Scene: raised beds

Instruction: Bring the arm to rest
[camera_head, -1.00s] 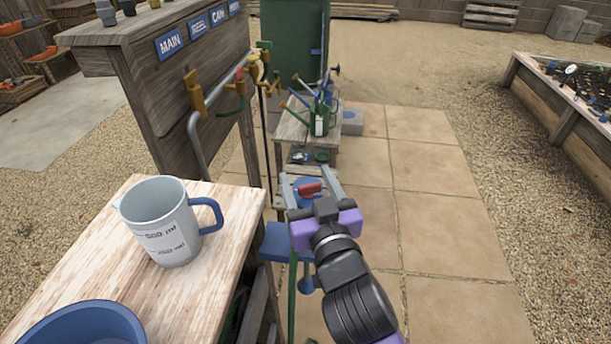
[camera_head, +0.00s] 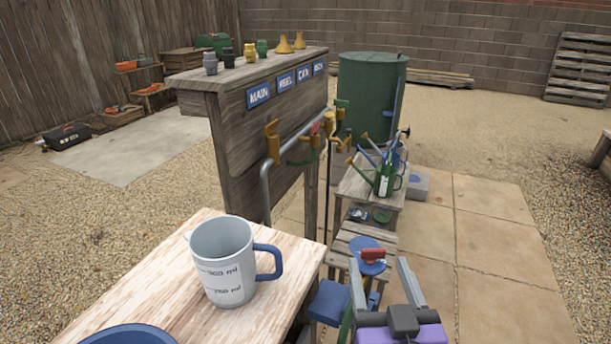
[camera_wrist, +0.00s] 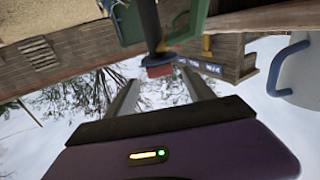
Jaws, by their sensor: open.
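My gripper (camera_head: 378,262) is low in the head view, right of the wooden worktop, with its two grey fingers apart. A red piece (camera_head: 373,254) shows between the fingertips, in front of a blue disc (camera_head: 362,243). In the wrist view, my open gripper (camera_wrist: 160,78) has the red piece (camera_wrist: 158,71) between its fingers, at the end of a dark post (camera_wrist: 150,25). I cannot tell whether the fingers touch it. The wrist view is upside down, with pale sky below. Most of my arm is out of the head view.
A grey measuring jug (camera_head: 222,265) with a blue handle stands on the worktop (camera_head: 120,295), beside a blue bowl (camera_head: 130,337). A signed wooden panel (camera_head: 240,145) carries pipes and taps. A green watering can (camera_head: 384,182) stands on a bench. Paving (camera_head: 500,300) is open at right.

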